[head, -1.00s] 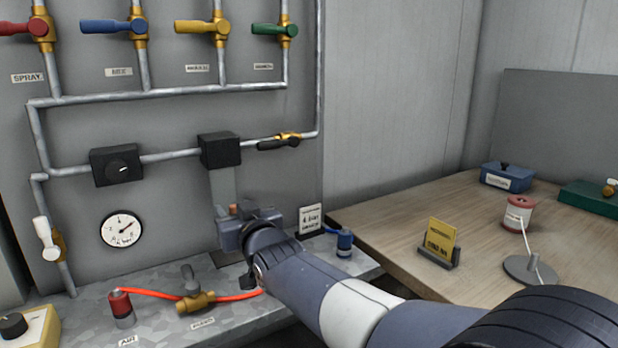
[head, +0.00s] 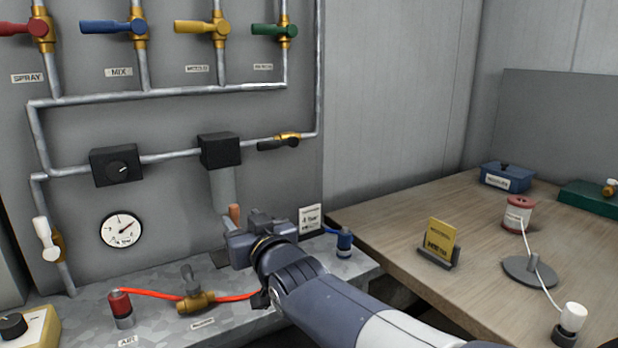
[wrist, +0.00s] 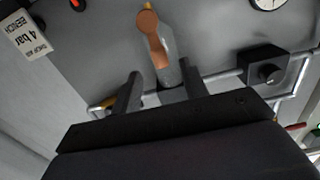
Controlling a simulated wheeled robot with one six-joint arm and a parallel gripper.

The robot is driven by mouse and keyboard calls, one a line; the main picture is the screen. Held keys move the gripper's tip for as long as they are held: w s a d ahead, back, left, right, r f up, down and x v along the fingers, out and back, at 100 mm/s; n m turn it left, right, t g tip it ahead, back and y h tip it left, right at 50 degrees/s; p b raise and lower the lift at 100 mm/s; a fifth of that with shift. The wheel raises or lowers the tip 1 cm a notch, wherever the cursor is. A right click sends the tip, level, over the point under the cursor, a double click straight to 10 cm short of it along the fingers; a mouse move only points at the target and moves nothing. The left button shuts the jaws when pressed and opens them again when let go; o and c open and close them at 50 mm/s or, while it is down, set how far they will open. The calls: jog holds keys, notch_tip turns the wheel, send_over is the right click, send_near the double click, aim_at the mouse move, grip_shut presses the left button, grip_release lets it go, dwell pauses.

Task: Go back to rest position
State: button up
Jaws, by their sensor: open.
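My gripper (head: 236,242) is in front of the lower part of the grey panel (head: 185,215), above the metal bench. In the wrist view its two dark fingers stand apart with an empty gap (wrist: 160,72) between them. A copper-coloured handle (head: 235,213) shows just behind the gripper, below the black box on the pipe. In the wrist view this handle (wrist: 151,35) lies beyond the fingertips, in front of a grey vertical piece. I see no contact between the fingers and it. Its lower end is hidden in the head view.
Coloured valve levers (head: 202,27) line the top pipe. A black knob box (head: 116,165) and a gauge (head: 122,230) are at left. A red hose (head: 150,294) and brass valve (head: 196,301) lie on the bench. The wooden table (head: 400,215) at right holds several items.

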aim_at(230, 213)
jog(key=v, duration=0.5)
jog(key=x, duration=1.1)
jog(key=shift+s, duration=0.1)
jog(key=shift+s+a+n+p, duration=0.25)
jog(key=shift+n+p, duration=0.2)
jog(key=shift+n, duration=0.25)
jog(key=shift+s+a+n+p, duration=0.1)
jog(key=shift+a+n+p, duration=0.1)
jog(key=shift+n+p, duration=0.3)
jog(key=shift+f, duration=0.1)
